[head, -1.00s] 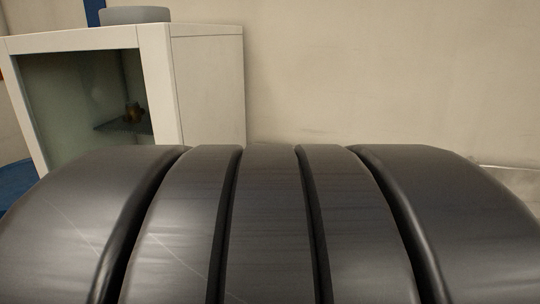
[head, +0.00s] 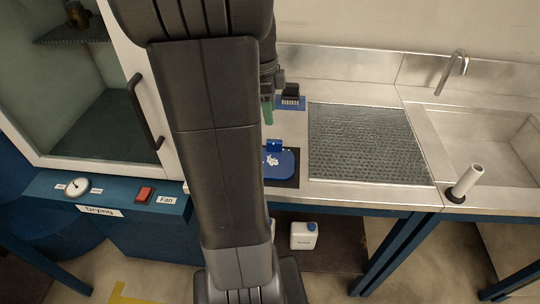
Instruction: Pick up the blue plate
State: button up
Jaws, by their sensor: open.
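The blue plate (head: 286,164) lies on a dark mat on the steel worktop, just right of my arm. A small white heap sits on it and a blue upright piece stands at its back edge. Its left side is hidden by my arm. My gripper (head: 268,98) is partly hidden behind my arm, above and behind the plate in the picture. It is open and apart from the plate. A green piece shows at its lower end.
A black block (head: 291,93) stands on a blue base behind the plate. A textured steel panel (head: 365,145), sink (head: 490,140) and faucet (head: 458,65) are to the right. A drying cabinet with a door handle (head: 145,112) is at left. A white bottle (head: 303,236) stands below.

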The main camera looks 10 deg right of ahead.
aim_at(274, 140)
jog(key=f, duration=0.3)
jog(key=d+f, duration=0.1)
jog(key=f, duration=0.7)
jog(key=shift+s+d+f, duration=0.15)
jog(key=shift+s, duration=0.05)
grip_shut()
